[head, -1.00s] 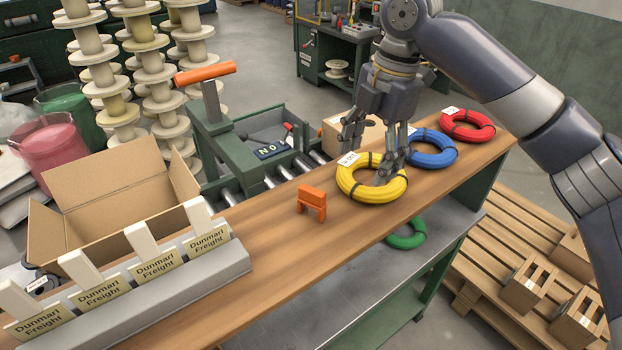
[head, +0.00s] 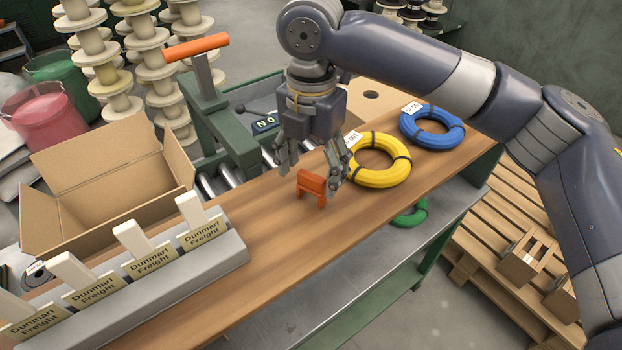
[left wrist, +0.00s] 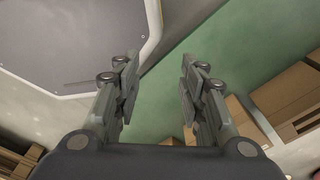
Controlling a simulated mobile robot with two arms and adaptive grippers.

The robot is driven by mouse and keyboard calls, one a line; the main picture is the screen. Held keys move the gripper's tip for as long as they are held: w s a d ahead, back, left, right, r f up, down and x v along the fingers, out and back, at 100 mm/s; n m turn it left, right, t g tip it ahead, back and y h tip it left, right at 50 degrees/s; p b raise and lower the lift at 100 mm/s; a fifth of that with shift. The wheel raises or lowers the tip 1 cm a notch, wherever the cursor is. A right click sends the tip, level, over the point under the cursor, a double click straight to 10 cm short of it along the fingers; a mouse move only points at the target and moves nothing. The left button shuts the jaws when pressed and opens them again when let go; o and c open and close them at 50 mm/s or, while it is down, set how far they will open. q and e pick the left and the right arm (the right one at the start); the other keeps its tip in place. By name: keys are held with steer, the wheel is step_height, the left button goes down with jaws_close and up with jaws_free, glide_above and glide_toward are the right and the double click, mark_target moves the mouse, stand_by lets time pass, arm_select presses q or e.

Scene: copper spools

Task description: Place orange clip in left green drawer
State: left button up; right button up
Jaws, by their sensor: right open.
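The orange clip (head: 312,187) stands upright on the wooden bench top in the head view. My right gripper (head: 309,172) points down over the clip, its fingers open and spread to either side of it. One fingertip is close to the clip's right side; whether it touches I cannot tell. My left gripper (left wrist: 157,68) shows only in the left wrist view, open with nothing between its fingers. I can make out no green drawer in these views.
A yellow coil (head: 388,178) lies just right of the clip, with a blue coil (head: 432,140) beyond. An open cardboard box (head: 105,200) and a grey rack (head: 215,258) with tagged blocks stand left. Wooden bench top (head: 262,225) is bare between rack and clip.

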mark_target(312, 175)
steer(key=shift+s+f+p, duration=0.2)
steer(key=shift+f+p, duration=0.1)
steer(key=shift+f, duration=1.2)
steer(key=shift+w+f, duration=0.1)
steer(key=shift+c, duration=0.3)
steer(key=c, duration=0.9)
arm_select(q)
steer(key=shift+w+r, duration=0.35)
steer(key=shift+r, duration=0.35)
arm_select(e)
steer(key=shift+c, duration=0.3)
